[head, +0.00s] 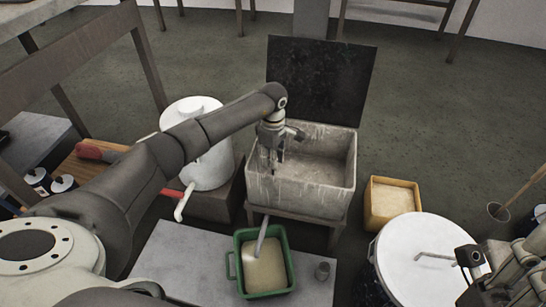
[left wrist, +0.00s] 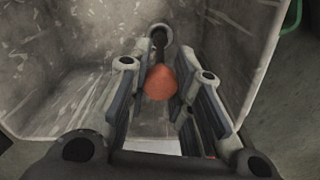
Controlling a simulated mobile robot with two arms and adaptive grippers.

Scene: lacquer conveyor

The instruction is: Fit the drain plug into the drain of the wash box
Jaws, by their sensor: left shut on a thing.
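The wash box (head: 300,192) is a worn grey basin on a low stand in the middle of the head view. My left gripper (head: 270,163) reaches down into it near its left side. In the left wrist view the gripper (left wrist: 160,100) is shut on an orange-red drain plug (left wrist: 161,83), which sits between the fingers. Beyond the plug, the round drain (left wrist: 161,34) shows as a dark hole with a grey ring. The plug appears apart from the drain, though the gap is hard to judge. In the head view the plug is hidden. My right gripper (head: 470,257) is at the lower right, its fingers unclear.
A dark panel (head: 320,80) stands behind the wash box. A green bin (head: 266,292) is in front, a yellow tub (head: 393,197) to the right, and a white drum (head: 430,265) nearer.

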